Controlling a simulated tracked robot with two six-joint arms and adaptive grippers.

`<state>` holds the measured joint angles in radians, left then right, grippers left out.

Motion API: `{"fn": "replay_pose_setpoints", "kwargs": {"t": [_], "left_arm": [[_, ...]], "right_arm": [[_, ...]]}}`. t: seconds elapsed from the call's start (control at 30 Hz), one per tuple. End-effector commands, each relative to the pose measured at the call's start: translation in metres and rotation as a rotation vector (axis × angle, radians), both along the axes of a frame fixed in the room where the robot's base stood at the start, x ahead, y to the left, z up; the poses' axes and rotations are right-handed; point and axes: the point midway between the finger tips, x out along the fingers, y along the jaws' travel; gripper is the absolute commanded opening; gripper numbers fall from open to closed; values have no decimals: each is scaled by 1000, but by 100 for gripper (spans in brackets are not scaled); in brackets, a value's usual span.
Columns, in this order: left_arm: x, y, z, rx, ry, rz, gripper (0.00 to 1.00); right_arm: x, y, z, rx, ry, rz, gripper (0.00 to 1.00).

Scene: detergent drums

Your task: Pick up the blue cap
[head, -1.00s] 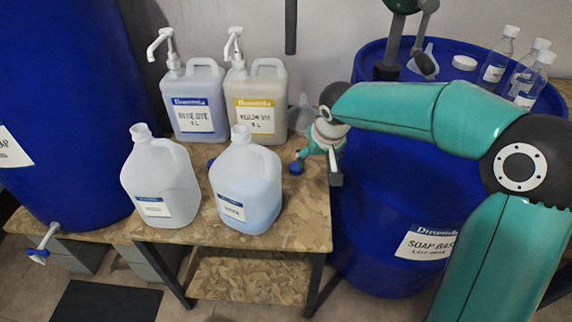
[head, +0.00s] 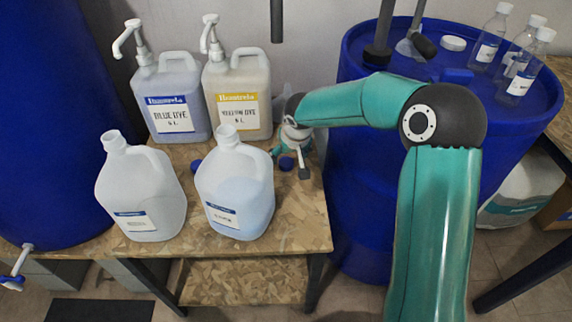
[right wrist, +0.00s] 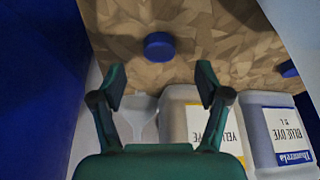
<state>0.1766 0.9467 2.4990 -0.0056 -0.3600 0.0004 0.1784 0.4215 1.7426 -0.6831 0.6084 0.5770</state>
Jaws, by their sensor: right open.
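A small round blue cap (head: 286,163) lies on the wooden bench, right of the front jugs. It shows in full in the right wrist view (right wrist: 159,46). My right gripper (head: 291,158) is close to this cap at the bench's right side. In the right wrist view the open gripper (right wrist: 161,78) has nothing between its fingers, and the cap lies just beyond the fingertips, roughly centred between them. A second blue cap (head: 196,165) lies behind the jugs, partly hidden; it also shows at the right wrist view's right edge (right wrist: 288,68). My left gripper is out of view.
Two open white jugs (head: 140,190) (head: 235,185) stand at the front of the bench (head: 290,228). Blue dye (head: 172,95) and yellow dye (head: 238,95) pump containers stand behind. A blue drum (head: 365,215) with bottles on top stands right; another (head: 45,120) stands left.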

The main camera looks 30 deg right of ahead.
Motion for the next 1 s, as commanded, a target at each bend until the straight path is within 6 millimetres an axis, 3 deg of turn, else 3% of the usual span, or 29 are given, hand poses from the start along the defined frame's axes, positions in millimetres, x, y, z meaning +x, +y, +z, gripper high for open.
{"fn": "replay_pose_setpoints", "kwargs": {"t": [0.27,0.6,0.87,1.0], "left_arm": [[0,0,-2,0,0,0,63],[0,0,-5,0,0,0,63],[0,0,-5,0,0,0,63],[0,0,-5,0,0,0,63]], "right_arm": [[8,-3,-17,0,0,0,75],[29,-10,-53,0,1,2,75],[30,-10,-54,1,-1,3,75],[30,-10,-54,1,-1,3,52]]}}
